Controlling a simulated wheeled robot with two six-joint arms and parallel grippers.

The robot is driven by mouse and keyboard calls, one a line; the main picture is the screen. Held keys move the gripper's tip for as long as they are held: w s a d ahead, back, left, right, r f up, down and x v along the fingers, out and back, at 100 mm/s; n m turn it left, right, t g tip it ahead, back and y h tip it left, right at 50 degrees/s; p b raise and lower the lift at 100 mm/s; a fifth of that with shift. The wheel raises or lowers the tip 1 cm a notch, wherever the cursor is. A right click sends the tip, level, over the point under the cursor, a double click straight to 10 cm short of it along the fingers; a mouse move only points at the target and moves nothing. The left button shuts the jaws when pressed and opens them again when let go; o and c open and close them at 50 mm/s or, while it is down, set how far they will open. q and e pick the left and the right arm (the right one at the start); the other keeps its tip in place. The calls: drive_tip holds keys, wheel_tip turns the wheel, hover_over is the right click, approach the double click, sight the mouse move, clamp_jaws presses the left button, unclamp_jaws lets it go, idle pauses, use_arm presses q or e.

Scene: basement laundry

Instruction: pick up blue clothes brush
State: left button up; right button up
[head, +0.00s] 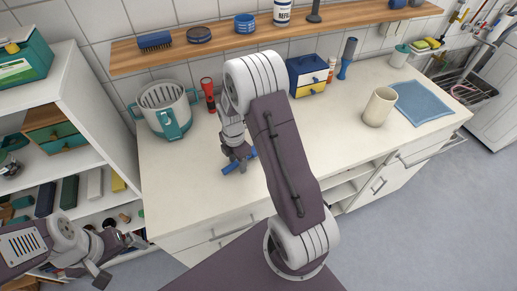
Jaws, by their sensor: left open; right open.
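A blue object (230,168) lies on the white counter directly under my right gripper (240,162). It is mostly hidden by the gripper; only blue ends show, so I cannot tell whether it is the clothes brush. The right gripper is open, pointing down close over it; I cannot tell whether the fingers touch it. A blue brush with dark bristles (155,41) lies at the left end of the wooden wall shelf, away from both grippers. My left gripper (118,257) is open and empty, low at the left in front of the white shelving.
On the counter (185,185) stand a pot-like container (165,108), a red flashlight (208,95), a small blue drawer box (307,75), a blue upright item (347,58), a beige cup (379,106) and a folded blue cloth (422,103). The counter's front left is clear.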

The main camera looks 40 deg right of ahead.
clamp_jaws()
drive_tip(key=shift+r, duration=0.1)
drive_tip(key=r, duration=0.4)
drive_tip(key=shift+s+d+r, duration=0.1)
drive_tip(key=shift+d+r, duration=0.1)
drive_tip(key=shift+d, duration=0.2)
drive_tip(key=s+d+r, duration=0.3)
drive_tip(key=d+r, duration=0.3)
drive_tip(key=d, duration=0.4)
drive_tip(key=shift+s+d+r+b, duration=0.15)
drive_tip(key=shift+s+r+b, duration=0.1)
drive_tip(key=shift+s+b, duration=0.2)
